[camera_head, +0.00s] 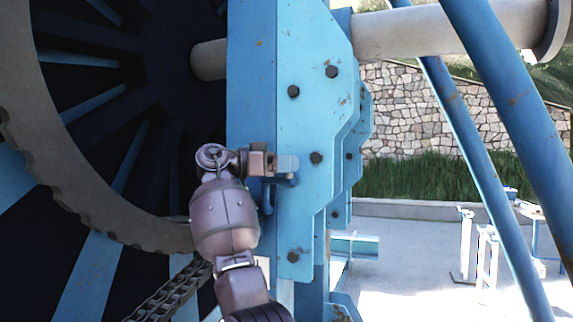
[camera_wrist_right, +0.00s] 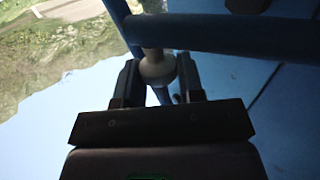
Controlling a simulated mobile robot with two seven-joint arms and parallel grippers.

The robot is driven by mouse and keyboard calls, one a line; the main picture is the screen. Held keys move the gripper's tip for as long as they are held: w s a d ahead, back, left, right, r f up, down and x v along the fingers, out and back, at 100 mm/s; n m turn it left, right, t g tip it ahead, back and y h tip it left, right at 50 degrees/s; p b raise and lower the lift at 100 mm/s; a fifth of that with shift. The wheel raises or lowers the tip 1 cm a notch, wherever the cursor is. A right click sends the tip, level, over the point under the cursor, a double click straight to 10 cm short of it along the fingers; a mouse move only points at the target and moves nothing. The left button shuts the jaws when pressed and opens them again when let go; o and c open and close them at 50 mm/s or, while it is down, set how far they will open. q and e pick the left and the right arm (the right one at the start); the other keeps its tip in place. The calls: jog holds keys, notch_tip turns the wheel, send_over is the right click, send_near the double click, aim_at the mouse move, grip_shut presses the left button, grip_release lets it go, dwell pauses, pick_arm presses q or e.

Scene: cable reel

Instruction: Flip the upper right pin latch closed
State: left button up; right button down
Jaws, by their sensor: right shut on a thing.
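My right gripper (camera_head: 285,164) is against the side of the light blue steel plate (camera_head: 302,125), at mid height. A small blue part of the pin latch (camera_head: 267,199) hangs just below the jaws. My left gripper is not in view.
A large dark reel with a toothed rim (camera_head: 75,190) fills the left. A chain (camera_head: 172,295) runs below my arm. A grey shaft (camera_head: 415,32) and slanted blue posts (camera_head: 515,110) stand at the right. A blue bar (camera_wrist_right: 230,33) crosses near the fingertips. Paved ground lies beyond.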

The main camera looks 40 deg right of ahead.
jog(key=c, duration=1.1)
grip_release()
jog(key=b+v, duration=0.1)
jog(key=v, duration=1)
jog(key=shift+b, duration=0.3)
jog(key=shift+o, duration=0.4)
